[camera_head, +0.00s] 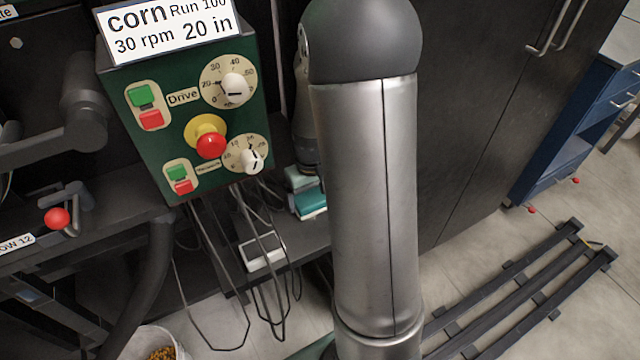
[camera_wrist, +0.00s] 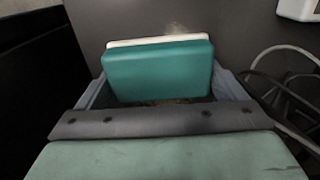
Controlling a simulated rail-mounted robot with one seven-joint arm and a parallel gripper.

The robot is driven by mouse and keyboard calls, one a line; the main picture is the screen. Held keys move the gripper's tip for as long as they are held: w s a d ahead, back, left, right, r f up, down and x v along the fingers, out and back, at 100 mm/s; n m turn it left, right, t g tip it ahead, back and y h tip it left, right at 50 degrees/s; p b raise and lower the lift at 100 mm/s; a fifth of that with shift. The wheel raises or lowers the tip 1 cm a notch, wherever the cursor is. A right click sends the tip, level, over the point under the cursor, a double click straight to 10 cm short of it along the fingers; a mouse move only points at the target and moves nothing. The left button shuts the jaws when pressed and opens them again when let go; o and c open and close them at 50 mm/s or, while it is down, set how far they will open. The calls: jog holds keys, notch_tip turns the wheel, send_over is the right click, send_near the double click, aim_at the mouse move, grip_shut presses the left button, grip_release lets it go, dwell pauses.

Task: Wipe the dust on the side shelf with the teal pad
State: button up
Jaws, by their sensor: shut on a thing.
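The teal pad (camera_wrist: 158,72) is a teal block with a white layer along its far edge. My gripper (camera_wrist: 160,90) is shut on it, with one grey-blue finger at each side in the wrist view. In the head view the pad (camera_head: 312,204) shows at the side shelf (camera_head: 302,239), partly behind my arm. The dark shelf top (camera_wrist: 235,35) fills the upper wrist view. A faint tan dust patch (camera_wrist: 177,29) lies just beyond the pad's far edge. I cannot tell whether the pad touches the shelf. Any dust under it is hidden.
A white box (camera_head: 262,250) sits on the shelf left of the pad; its corner shows at upper right in the wrist view. Loose cables (camera_head: 240,310) hang by the shelf. A green control box (camera_head: 185,115) stands above left, and a dark cabinet (camera_head: 480,110) stands right.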

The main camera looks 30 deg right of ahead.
aim_at(316, 218)
jog(key=shift+s, duration=1.95)
jog(key=shift+s+a, duration=0.1)
jog(key=shift+a, duration=0.1)
jog(key=shift+w+a, duration=0.2)
jog(key=shift+w, duration=0.5)
jog(key=shift+w+a, duration=0.15)
jog(key=shift+w, duration=0.5)
jog(key=shift+w+d+p, duration=0.15)
jog(key=shift+w+p, duration=0.45)
jog(key=shift+w, duration=3.95)
jog(key=shift+w+r, duration=0.1)
jog(key=shift+w, duration=0.25)
jog(key=shift+r, duration=0.1)
jog(key=shift+s+f, duration=0.25)
jog(key=shift+s, duration=0.1)
jog(key=shift+s+a+b, duration=0.2)
jog(key=shift+s+b, duration=0.2)
jog(key=shift+s, duration=5.3)
jog(key=shift+s+r+p, duration=0.2)
jog(key=shift+r+p, duration=0.1)
jog(key=shift+r, duration=0.05)
notch_tip(316, 218, up, 8)
jog(key=p, duration=0.5)
jog(key=shift+f, duration=0.15)
